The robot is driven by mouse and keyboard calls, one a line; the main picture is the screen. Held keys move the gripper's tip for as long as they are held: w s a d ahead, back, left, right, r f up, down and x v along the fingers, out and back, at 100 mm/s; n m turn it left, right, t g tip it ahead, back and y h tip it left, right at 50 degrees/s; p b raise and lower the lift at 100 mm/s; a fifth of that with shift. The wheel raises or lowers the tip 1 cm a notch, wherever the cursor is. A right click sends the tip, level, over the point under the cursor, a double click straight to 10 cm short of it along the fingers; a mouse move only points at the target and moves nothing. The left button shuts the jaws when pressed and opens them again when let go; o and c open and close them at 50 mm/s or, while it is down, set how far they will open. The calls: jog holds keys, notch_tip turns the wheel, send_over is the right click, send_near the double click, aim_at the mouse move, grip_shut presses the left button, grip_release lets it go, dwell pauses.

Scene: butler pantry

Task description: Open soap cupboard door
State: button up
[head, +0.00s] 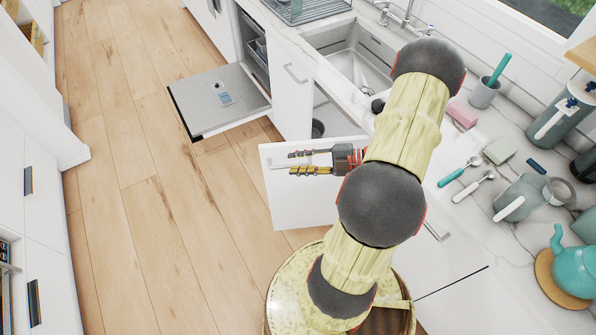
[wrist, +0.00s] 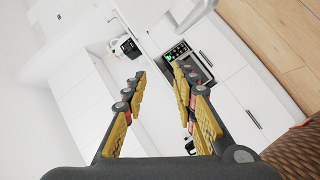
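The soap cupboard door, apparently the white panel (head: 300,210) below the sink, stands swung out over the floor in the head view. Its cupboard interior shows behind it, with a dark round object (head: 318,129) inside. My gripper (head: 292,162) is over the door's upper part, by a thin pale handle (head: 272,162). In the head view the fingers lie on either side of the handle; contact cannot be told. In the wrist view my gripper (wrist: 160,72) has its fingers apart, with a clear gap and nothing gripped between them.
A dishwasher door (head: 220,100) hangs open to the left. The sink (head: 350,65) and cluttered counter (head: 470,225) are at right. Wooden floor (head: 150,200) is clear on the left. White cabinets with an oven (wrist: 190,62) show in the wrist view.

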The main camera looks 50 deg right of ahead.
jog(key=shift+r, duration=1.15)
jog(key=shift+w, duration=0.1)
jog(key=shift+c, duration=0.4)
